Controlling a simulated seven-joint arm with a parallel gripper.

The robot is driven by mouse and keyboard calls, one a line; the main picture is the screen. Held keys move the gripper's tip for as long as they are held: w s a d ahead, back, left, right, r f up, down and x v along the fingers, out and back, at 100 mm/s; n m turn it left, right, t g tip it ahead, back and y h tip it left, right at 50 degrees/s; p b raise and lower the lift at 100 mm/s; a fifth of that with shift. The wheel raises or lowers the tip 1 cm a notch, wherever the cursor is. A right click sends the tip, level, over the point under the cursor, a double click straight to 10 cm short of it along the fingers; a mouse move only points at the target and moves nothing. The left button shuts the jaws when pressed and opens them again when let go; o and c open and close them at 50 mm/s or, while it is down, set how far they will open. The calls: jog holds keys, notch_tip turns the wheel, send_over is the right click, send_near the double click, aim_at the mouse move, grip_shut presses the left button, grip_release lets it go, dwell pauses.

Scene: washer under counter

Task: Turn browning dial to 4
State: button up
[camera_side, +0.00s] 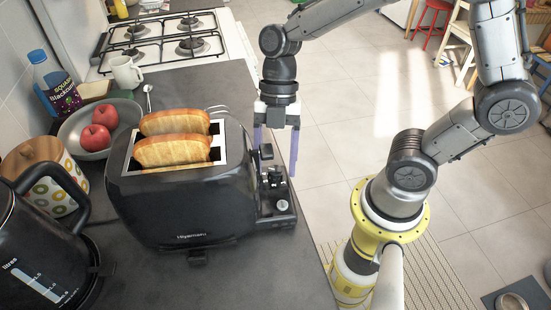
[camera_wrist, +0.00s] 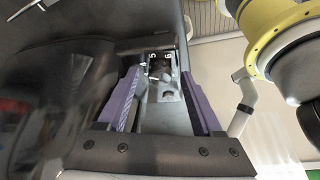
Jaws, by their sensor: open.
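A black toaster (camera_side: 190,205) with two slices of bread (camera_side: 172,138) in its slots stands on the dark counter. Its control end (camera_side: 275,190) faces right, with a lever and small controls. A small pale round knob (camera_side: 282,205) shows low on that end; its marking and setting are too small to read. My gripper (camera_side: 276,158) points down at the control end, its purple fingers apart on either side of the upper controls. In the wrist view, the open fingers (camera_wrist: 160,74) flank the control panel (camera_wrist: 167,85), with nothing held between them. Contact cannot be told.
A black kettle (camera_side: 40,250), a bowl (camera_side: 75,142) with red apples, a bottle (camera_side: 55,85) and a white mug (camera_side: 127,73) stand left of or behind the toaster. The hob (camera_side: 160,40) is farther back. The counter edge drops to open floor (camera_side: 340,130) at the right.

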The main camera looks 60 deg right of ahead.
jog(key=shift+r, duration=0.1)
jog(key=v, duration=1.3)
jog(key=shift+d+r, duration=0.2)
jog(key=shift+r, duration=0.05)
